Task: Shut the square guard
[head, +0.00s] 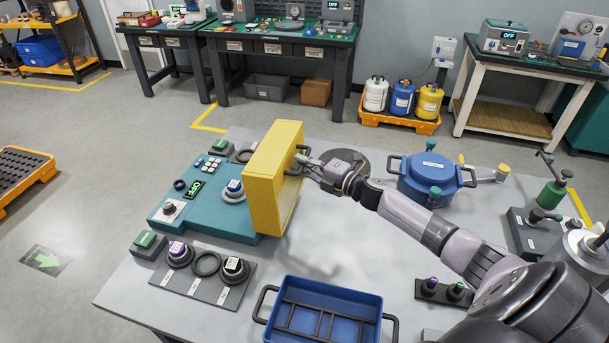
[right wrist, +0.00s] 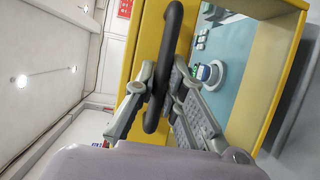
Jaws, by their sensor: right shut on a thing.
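The square guard (head: 272,178) is a yellow box-shaped cover. It stands up on edge, open, at the right side of the teal test unit (head: 207,224). My right gripper (head: 305,167) is at the guard's right-hand face and is shut on its black handle. In the right wrist view the two fingers (right wrist: 158,97) lie on either side of the black handle (right wrist: 167,60), with the yellow guard (right wrist: 282,70) behind it. The teal unit shows a display, several buttons and a capped round fitting (head: 234,190). My left gripper is not in view.
A blue tray (head: 322,285) stands at the table's front. A board with capped parts and a black ring (head: 207,264) lies at the front left. A blue round pot (head: 430,172) is to the right, under and behind my arm.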

